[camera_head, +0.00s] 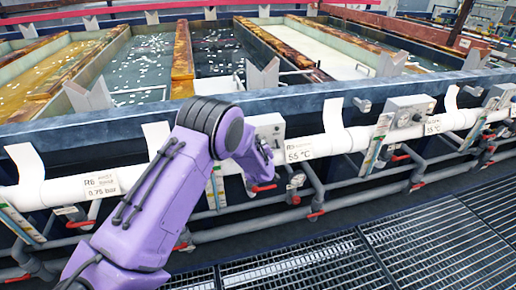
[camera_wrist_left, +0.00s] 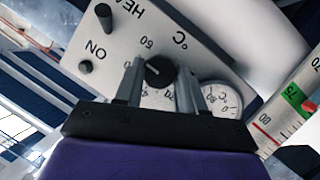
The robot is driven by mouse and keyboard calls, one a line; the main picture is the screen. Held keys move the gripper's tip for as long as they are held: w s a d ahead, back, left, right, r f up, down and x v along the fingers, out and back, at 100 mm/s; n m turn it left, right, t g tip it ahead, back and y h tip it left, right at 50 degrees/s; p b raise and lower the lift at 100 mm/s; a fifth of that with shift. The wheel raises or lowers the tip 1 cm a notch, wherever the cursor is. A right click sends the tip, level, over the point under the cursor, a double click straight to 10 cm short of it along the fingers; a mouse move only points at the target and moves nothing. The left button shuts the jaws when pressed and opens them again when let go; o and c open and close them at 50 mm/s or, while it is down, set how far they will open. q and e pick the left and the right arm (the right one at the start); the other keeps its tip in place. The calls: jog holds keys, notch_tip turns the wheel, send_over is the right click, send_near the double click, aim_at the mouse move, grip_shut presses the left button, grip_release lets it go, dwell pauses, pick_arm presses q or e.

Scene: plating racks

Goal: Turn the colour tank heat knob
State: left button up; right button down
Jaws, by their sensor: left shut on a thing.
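A grey control box (camera_head: 268,128) is mounted on the white pipe along the tank front, partly hidden by my purple left arm. In the left wrist view the box's face (camera_wrist_left: 160,30) shows the letters "HEA", "ON" and a °C scale. A round black knob (camera_wrist_left: 159,71) with a pale pointer line sits between the fingers of my left gripper (camera_wrist_left: 158,82), which is shut on it. My right gripper does not show in either view.
A round gauge (camera_wrist_left: 220,99) sits close beside one finger. Pipes with red valve handles (camera_head: 264,188) run below. A metal grating (camera_head: 300,268) covers the floor.

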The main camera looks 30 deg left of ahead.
pick_arm(q)
jog(key=shift+w+r, duration=0.1)
jog(key=shift+r, duration=0.05)
jog(key=o, duration=1)
jog(key=shift+o, duration=0.2)
jog(key=b+v, duration=0.1)
jog(key=v, duration=0.9)
jog(key=shift+b, duration=0.35)
jog(key=shift+s+d, duration=0.25)
jog(key=s+d+f+m+g+h, duration=0.2)
jog(key=s+f, duration=0.7)
jog(key=s+d+f+m+g+h, duration=0.1)
jog(key=s+d+f+m, duration=0.1)
jog(key=s+f, duration=0.7)
jog(key=s+d+f+m+g+h, duration=0.1)
jog(key=s+f, duration=0.3)
jog(key=s, duration=0.6)
jog(key=s+d+f+g, duration=0.1)
jog(key=s+f+g, duration=0.3)
jog(key=s, duration=0.6)
jog(key=shift+f+m+g+h, duration=0.2)
jog(key=shift+m+g+h, duration=0.1)
jog(key=shift+m+h, duration=0.1)
